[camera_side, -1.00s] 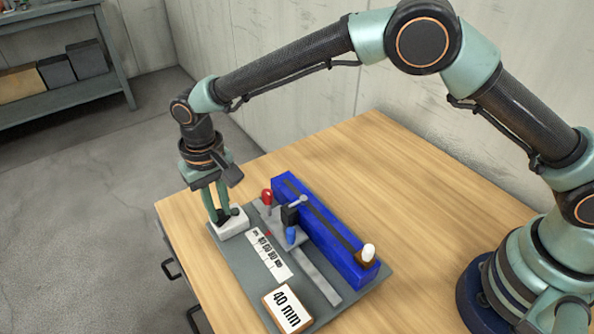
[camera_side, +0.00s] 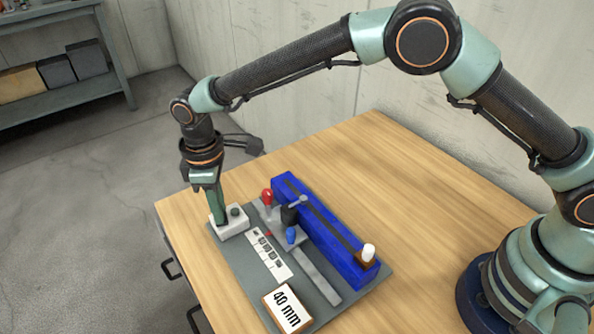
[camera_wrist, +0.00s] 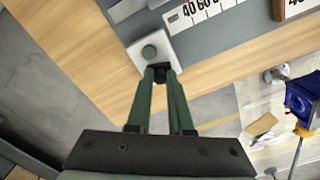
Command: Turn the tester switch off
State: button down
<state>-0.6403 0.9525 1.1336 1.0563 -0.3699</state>
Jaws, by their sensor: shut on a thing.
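The tester switch is a white box (camera_side: 230,226) at the far left corner of the grey base plate. A dark green round button or lamp (camera_side: 234,211) sits on top of it, and it also shows in the wrist view (camera_wrist: 149,52). My gripper (camera_side: 217,222) points down onto the box beside this round part. In the wrist view my gripper (camera_wrist: 161,72) is shut on a small dark knob (camera_wrist: 160,76) at the box's edge. The fingers hide most of the knob, so its setting cannot be read.
A blue rail (camera_side: 325,230) with a white-tipped peg (camera_side: 368,253) runs along the plate. A red knob (camera_side: 267,196), a blue knob (camera_side: 291,235), a number scale (camera_side: 269,256) and a "40 mm" block (camera_side: 287,308) are close by. The wooden table (camera_side: 400,180) is clear behind.

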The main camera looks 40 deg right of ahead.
jog(key=shift+n, duration=1.6)
jog(key=c, duration=0.8)
grip_release()
notch_tip(320, 180, up, 12)
jog(key=shift+r, duration=0.1)
